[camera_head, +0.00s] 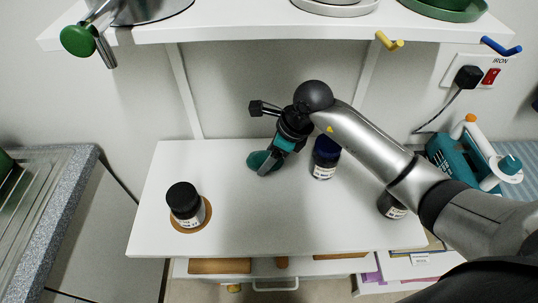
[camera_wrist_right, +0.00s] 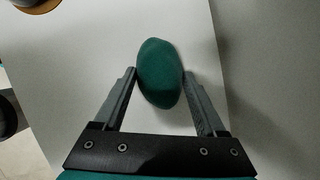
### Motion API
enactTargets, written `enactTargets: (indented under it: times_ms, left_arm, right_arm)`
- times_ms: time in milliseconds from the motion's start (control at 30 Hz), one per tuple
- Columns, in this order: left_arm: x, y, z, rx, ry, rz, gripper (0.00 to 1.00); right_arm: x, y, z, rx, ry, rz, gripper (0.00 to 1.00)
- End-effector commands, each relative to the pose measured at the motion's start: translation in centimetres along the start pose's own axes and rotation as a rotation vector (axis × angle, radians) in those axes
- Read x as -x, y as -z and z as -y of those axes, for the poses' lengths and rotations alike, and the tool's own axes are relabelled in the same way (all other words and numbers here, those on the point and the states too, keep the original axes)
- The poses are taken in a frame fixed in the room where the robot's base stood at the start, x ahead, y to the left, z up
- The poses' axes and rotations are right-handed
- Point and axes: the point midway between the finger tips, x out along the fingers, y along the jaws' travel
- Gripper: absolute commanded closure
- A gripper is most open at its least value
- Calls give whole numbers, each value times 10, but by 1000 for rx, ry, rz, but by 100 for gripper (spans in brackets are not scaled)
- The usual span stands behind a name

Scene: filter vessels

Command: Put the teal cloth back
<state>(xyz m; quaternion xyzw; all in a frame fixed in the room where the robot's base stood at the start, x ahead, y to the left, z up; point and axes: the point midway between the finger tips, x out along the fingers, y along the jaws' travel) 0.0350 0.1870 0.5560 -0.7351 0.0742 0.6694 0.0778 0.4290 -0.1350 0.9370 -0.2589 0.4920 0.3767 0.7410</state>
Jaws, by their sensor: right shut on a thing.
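The teal cloth (camera_head: 257,160) is a small rounded dark teal bundle over the white table, near its back edge. It also shows in the right wrist view (camera_wrist_right: 160,74) between the two fingers. My right gripper (camera_head: 267,164) is shut on the cloth, with a finger on each side of it. In the right wrist view the gripper (camera_wrist_right: 160,80) reaches in from the bottom. I cannot tell whether the cloth touches the table. My left gripper is not in view.
A black-lidded jar (camera_head: 186,204) stands on a brown round mat at the table's left. A blue-lidded jar (camera_head: 325,158) stands close to the right gripper, and another jar (camera_head: 392,206) is partly behind my arm. Yellow (camera_head: 389,42) and blue (camera_head: 501,47) hooks hang under the shelf (camera_head: 250,28). The table's middle front is clear.

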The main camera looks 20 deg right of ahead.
Motion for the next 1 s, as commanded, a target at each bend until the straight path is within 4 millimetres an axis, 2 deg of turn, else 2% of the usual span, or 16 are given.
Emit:
enactTargets:
  times_ms: [367, 400, 600, 867, 1000]
  left_arm:
    - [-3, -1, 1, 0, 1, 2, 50]
    - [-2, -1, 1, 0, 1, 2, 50]
    - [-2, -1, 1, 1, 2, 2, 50]
    - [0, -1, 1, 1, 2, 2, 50]
    - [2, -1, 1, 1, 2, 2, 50]
  right_arm:
    - [-4, 1, 2, 2, 2, 1, 79]
    - [-4, 1, 2, 1, 2, 1, 22]
    - [-3, 1, 2, 1, 2, 1, 0]
    - [-2, 0, 1, 1, 2, 1, 0]
    - [12, -1, 3, 2, 5, 2, 0]
